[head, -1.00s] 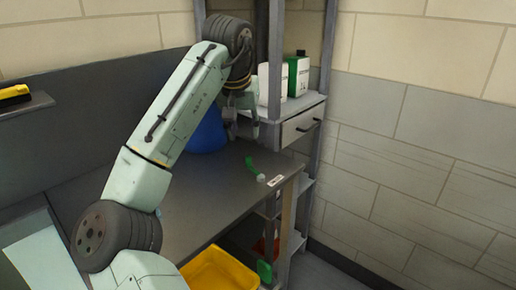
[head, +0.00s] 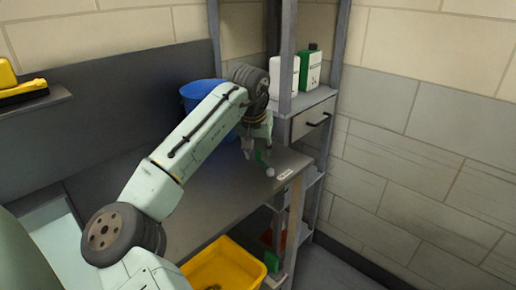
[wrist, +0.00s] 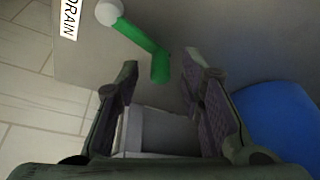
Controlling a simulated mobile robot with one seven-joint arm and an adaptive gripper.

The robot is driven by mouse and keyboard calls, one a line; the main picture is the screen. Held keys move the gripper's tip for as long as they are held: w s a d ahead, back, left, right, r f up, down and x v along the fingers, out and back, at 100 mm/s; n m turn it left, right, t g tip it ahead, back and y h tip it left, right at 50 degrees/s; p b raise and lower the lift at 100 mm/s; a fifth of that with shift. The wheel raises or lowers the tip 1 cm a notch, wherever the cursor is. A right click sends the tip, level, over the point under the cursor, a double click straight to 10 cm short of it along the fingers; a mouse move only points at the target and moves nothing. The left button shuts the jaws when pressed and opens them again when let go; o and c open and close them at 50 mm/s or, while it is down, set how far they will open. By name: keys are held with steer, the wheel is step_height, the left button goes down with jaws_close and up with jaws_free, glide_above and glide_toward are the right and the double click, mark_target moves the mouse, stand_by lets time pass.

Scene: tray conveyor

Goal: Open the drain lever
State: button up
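The drain lever (head: 260,157) is a green bar with a white ball at its end, on the grey table top near its right corner. In the wrist view the lever (wrist: 138,37) runs from the white ball at upper left to a green end near the gap between my fingertips. A white label (wrist: 70,18) reading DRAIN lies beside the ball; it also shows in the head view (head: 284,175). My gripper (wrist: 159,62) is open and empty, its fingers spread on either side of the lever's green end. I cannot tell whether a finger touches it.
A blue container (head: 200,92) stands behind my arm, close to the gripper's right in the wrist view (wrist: 275,120). A shelf with a drawer (head: 311,119), a white bottle (head: 284,75) and a green-and-white bottle (head: 311,68) stands behind. A yellow crate (head: 240,258) sits below the table's front edge.

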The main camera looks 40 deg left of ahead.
jaws_close()
stand_by(0.3)
stand_by(0.5)
